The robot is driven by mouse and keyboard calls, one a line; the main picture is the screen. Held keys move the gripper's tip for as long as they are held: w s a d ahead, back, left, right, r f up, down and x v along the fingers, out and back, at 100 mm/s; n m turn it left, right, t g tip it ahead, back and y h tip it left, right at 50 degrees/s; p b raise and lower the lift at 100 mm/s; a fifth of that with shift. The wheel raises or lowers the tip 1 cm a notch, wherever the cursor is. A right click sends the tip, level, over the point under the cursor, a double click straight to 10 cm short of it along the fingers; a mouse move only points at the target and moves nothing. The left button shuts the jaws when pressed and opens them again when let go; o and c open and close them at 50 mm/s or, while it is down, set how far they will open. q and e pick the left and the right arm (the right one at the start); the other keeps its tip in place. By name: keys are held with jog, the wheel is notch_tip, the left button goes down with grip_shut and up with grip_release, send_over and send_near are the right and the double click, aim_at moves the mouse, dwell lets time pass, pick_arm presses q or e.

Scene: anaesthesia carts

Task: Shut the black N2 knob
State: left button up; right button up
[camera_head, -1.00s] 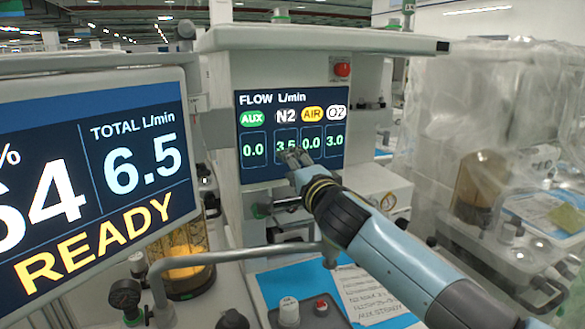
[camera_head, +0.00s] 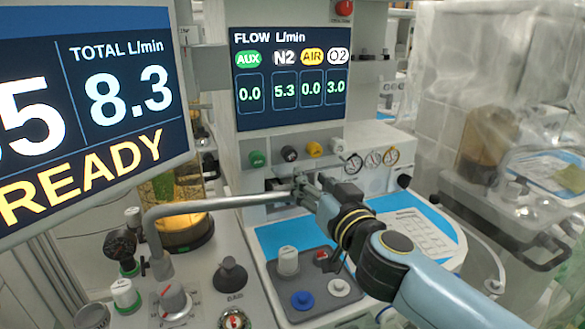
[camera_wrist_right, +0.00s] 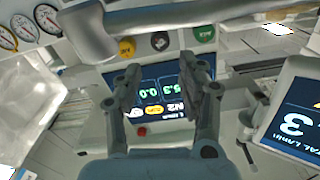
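The black N2 knob (camera_head: 289,153) sits in a row on the panel below the flow screen (camera_head: 290,75), between a green knob (camera_head: 257,158) and a yellow knob (camera_head: 314,149). The screen reads 5.3 under N2. My right gripper (camera_head: 303,185) is in front of and below the row, close to the grey rail. In the right wrist view the black knob (camera_wrist_right: 160,41) shows beyond my open fingers (camera_wrist_right: 162,84), with nothing between them and clear of the knob. My left gripper is not in view.
A grey bent rail (camera_head: 225,202) crosses just beside the right gripper. A white knob (camera_head: 337,145) and several gauges (camera_head: 372,159) lie right of the row. The large monitor (camera_head: 90,100) blocks the left. A grey block with coloured caps (camera_head: 312,282) stands below.

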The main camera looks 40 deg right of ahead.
aim_at(291, 157)
jog(key=b+x, duration=0.1)
jog(key=x, duration=0.9)
jog(key=shift+w+d, duration=0.15)
jog(key=shift+w, duration=0.1)
jog(key=shift+r, duration=0.1)
grip_shut()
